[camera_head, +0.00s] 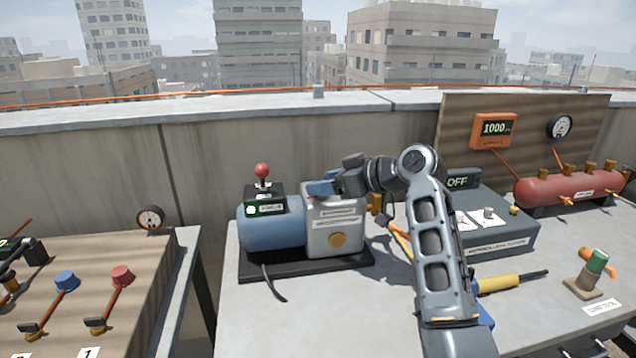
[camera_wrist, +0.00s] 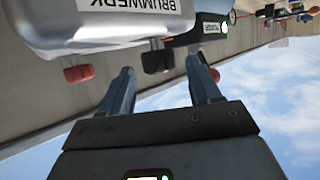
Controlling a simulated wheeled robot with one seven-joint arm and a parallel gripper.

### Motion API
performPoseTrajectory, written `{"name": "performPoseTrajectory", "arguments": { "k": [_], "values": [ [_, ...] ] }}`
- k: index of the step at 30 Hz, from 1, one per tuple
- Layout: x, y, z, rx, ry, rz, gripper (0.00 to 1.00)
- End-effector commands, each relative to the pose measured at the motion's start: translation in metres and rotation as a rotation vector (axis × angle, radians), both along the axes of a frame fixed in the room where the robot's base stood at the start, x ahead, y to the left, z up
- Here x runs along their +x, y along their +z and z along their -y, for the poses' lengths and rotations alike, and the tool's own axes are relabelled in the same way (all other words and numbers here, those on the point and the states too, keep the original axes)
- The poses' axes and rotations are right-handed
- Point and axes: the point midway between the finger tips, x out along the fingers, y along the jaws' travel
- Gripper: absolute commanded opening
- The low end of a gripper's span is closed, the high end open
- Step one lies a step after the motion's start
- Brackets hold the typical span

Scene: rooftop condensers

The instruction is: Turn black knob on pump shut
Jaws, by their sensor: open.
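The pump stands on the bench in the head view, with a blue motor (camera_head: 268,232) and a silver housing (camera_head: 322,238) on a black base. The black knob (camera_wrist: 157,60) shows in the wrist view on a short stem from the silver housing (camera_wrist: 90,22). In the head view the knob is hidden. My gripper (camera_head: 318,188) is at the top of the housing, reaching over its far side. In the wrist view my gripper (camera_wrist: 160,66) is open, its two fingers on either side of the black knob in the picture. I cannot tell whether they touch it.
A red knob (camera_wrist: 78,73) sits beside the black one, outside the fingers. A red-ball lever (camera_head: 262,171) rises from the switch box on the motor. The parapet wall (camera_head: 100,185) stands close behind the pump. A grey box (camera_head: 495,235) is to the right.

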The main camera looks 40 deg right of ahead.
Motion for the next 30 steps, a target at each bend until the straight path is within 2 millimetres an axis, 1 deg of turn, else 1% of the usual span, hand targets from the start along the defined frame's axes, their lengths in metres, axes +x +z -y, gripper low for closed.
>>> {"name": "performPoseTrajectory", "arguments": {
  "k": [3, 6, 16, 30],
  "values": [
    [0.013, -0.005, -0.003, 0.003, 0.001, 0.000, 0.63],
    [0.019, -0.008, -0.004, 0.001, 0.000, 0.001, 0.63],
    [0.022, -0.009, -0.004, 0.000, -0.001, 0.000, 0.62],
    [0.021, -0.009, -0.004, 0.001, -0.001, 0.000, 0.17]
  ]
}}
